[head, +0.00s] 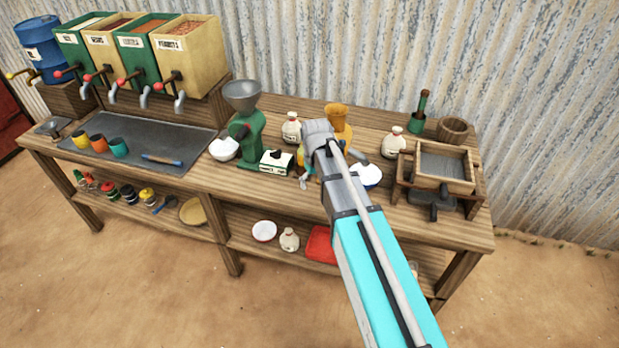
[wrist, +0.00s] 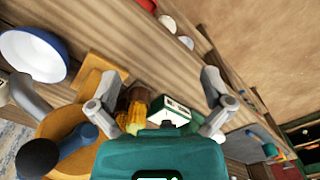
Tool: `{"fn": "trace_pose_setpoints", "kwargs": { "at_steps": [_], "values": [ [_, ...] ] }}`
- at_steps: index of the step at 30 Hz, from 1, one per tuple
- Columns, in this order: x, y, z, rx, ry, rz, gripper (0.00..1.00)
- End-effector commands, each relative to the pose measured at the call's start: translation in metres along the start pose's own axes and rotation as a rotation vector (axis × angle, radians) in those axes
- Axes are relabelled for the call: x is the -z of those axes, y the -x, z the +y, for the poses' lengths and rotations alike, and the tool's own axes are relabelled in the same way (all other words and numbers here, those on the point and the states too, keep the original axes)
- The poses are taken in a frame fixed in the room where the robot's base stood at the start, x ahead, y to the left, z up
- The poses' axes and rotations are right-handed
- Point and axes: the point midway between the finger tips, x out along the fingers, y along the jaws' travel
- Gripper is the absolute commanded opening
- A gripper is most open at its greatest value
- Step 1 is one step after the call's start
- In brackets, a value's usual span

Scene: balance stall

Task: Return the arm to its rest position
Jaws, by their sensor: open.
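My arm (head: 375,265) reaches over the wooden bench (head: 350,110) from the lower right of the head view. In that view the arm hides most of my gripper. In the wrist view my gripper (wrist: 158,100) is open, its two fingers spread apart. Brown and yellow cob-like items (wrist: 131,105) show between the fingers, near the left one; I cannot tell whether they touch it. The green-and-white box (wrist: 172,108) shows beyond the gap. No object is seen held.
A yellow machine (head: 338,118) stands close behind the wrist. A blue-rimmed white bowl (head: 369,177) is just right of it. A green grinder (head: 248,135) stands left and a wooden sieve frame (head: 470,180) right. Open ground (head: 130,290) lies in front of the bench.

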Motion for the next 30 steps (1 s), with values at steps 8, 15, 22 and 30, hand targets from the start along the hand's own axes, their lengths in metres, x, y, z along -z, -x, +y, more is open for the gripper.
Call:
{"fn": "trace_pose_setpoints", "kwargs": {
  "at_steps": [8,15,22,30],
  "values": [
    [-0.004,-0.001,0.002,0.0,-0.01,0.0,1.0],
    [-0.007,-0.001,0.003,0.0,-0.015,0.0,1.0],
    [-0.054,-0.001,0.013,0.0,-0.114,0.0,1.0],
    [-0.146,-0.001,0.027,0.0,-0.337,0.0,1.0]
  ]
}}
